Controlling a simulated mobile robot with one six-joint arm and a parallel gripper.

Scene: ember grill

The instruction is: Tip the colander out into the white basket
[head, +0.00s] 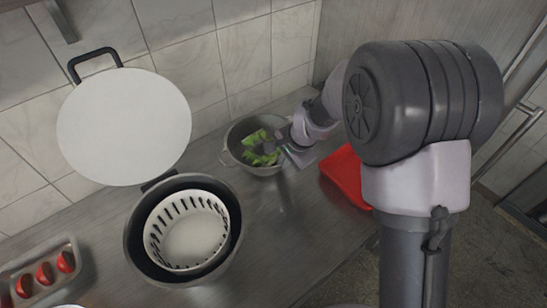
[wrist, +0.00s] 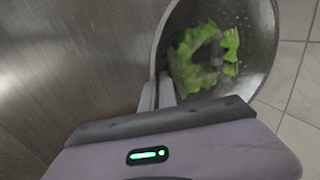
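The grey metal colander (head: 236,160) stands upright on the counter by the tiled wall, with green leaves (head: 262,147) inside. It also shows in the wrist view (wrist: 262,30), with the leaves in its bowl. My gripper (head: 286,147) is at the colander's right side. In the wrist view its two fingers (wrist: 158,88) are close together at the rim, apparently shut on the colander's edge or handle; the exact contact is hidden. The white slotted basket (head: 190,236) sits empty inside a dark round grill, left of and nearer than the colander.
The grill's round pale lid (head: 124,127) stands raised behind the basket. A red tray (head: 346,176) lies right of the colander, partly hidden by my arm. A metal tray (head: 38,274) with red items is at the lower left. Bare counter (head: 283,225) lies right of the grill.

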